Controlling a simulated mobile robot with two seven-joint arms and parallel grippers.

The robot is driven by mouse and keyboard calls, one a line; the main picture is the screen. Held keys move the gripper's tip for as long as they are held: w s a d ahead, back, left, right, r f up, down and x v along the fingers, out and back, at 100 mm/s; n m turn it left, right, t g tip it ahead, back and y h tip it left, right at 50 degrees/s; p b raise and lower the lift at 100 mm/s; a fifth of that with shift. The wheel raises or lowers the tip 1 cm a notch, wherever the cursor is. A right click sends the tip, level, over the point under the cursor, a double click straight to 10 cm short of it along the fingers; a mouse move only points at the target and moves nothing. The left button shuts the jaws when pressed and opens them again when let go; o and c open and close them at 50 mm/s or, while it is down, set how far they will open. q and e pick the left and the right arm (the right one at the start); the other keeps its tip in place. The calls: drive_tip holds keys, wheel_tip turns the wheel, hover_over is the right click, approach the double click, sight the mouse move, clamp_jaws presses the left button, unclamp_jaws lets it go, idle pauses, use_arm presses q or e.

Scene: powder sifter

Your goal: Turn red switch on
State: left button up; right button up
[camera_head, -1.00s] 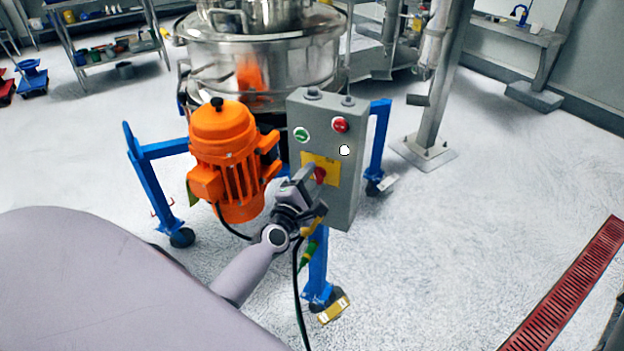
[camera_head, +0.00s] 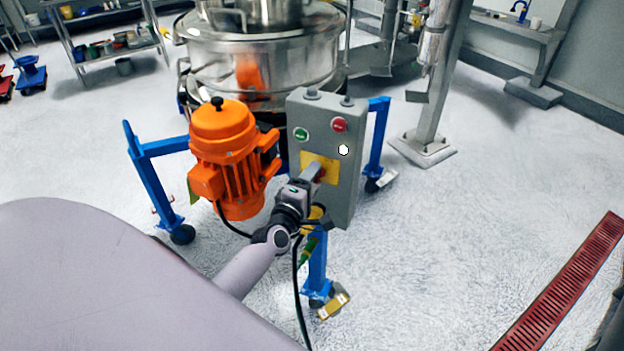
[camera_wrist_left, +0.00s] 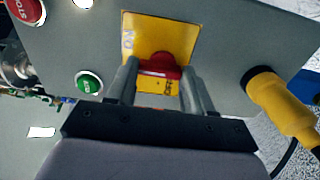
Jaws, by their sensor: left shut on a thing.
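The red switch (camera_wrist_left: 160,64) is a rotary knob on a yellow plate (camera_wrist_left: 190,33) marked ON and OFF. The plate (camera_head: 328,162) is on the front of the grey control box (camera_head: 345,200). In the left wrist view, the two fingers of my left gripper (camera_wrist_left: 160,70) stand on either side of the red knob and are shut on it. In the head view, my left gripper (camera_head: 313,172) reaches the plate and hides most of the knob. I cannot tell which mark the knob points to. My right gripper is in neither view.
A green button (camera_head: 301,134) and a red stop button (camera_head: 339,125) sit above the plate. An orange motor (camera_head: 225,150) stands close left of my gripper, before the steel sifter (camera_head: 265,60). A yellow connector (camera_wrist_left: 268,90) juts from the box.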

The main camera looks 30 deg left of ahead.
use_arm(q)
drive_tip(key=shift+f, duration=0.1)
drive_tip(key=o, duration=1)
drive_tip(key=shift+o, duration=0.2)
drive_tip(key=s+d, duration=0.1)
drive_tip(key=s, duration=0.6)
drive_tip(key=shift+d, duration=0.1)
drive_tip(key=s+d+f+m+g+h, duration=0.2)
drive_tip(key=s+d+f+m, duration=0.3)
drive_tip(key=s+m, duration=0.4)
drive_tip(key=s+d+f+m+g+h, duration=0.3)
drive_tip(key=s+d+f+m+g, duration=0.2)
drive_tip(key=s+m, duration=0.5)
drive_tip(key=d+f+m, duration=0.1)
drive_tip(key=d+m, duration=0.1)
drive_tip(key=m, duration=0.1)
drive_tip(key=shift+d+f, duration=0.25)
drive_tip(key=shift+d, duration=0.15)
